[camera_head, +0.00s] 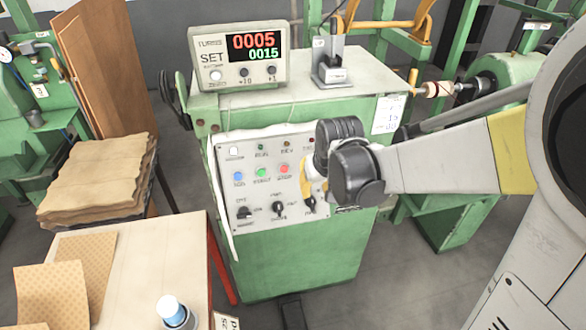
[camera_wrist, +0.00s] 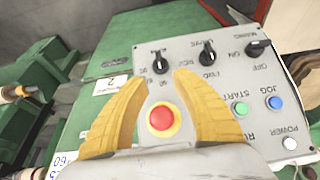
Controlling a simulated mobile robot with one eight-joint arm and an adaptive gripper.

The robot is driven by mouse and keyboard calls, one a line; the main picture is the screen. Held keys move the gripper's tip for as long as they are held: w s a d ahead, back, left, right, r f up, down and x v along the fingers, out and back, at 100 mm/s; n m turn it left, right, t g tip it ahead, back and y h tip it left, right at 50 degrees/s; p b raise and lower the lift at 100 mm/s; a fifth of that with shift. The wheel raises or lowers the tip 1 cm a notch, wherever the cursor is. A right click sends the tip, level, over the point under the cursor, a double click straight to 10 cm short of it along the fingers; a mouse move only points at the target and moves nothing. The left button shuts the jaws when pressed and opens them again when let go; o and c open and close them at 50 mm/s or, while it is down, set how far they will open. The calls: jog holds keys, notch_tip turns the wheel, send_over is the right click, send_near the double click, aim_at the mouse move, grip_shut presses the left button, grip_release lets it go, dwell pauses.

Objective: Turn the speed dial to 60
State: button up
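The control panel (camera_head: 262,185) is on the front of a green machine. Its bottom row has three black knobs: left (camera_head: 243,213), middle (camera_head: 279,208) and right (camera_head: 309,207). The right knob is probably the speed dial; its markings are too small to read. In the upside-down wrist view, that knob (camera_wrist: 160,62) lies just beyond and between my gripper's fingertips (camera_wrist: 160,78). The yellow fingers are spread, with nothing held. My gripper (camera_head: 308,198) is at the panel's right side in the head view. Contact with the knob cannot be told.
A red button with a yellow ring (camera_wrist: 162,118) sits between the fingers. The other knobs (camera_wrist: 207,53) (camera_wrist: 258,48) and the green button (camera_wrist: 240,108) are close by. A display (camera_head: 240,58) above reads 0005 and 0015. A table (camera_head: 140,250) stands at left.

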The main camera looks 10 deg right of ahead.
aim_at(312, 199)
jog(key=b+x, duration=0.2)
jog(key=x, duration=0.5)
jog(key=shift+w+f, duration=0.15)
jog(key=shift+f, duration=0.15)
grip_shut()
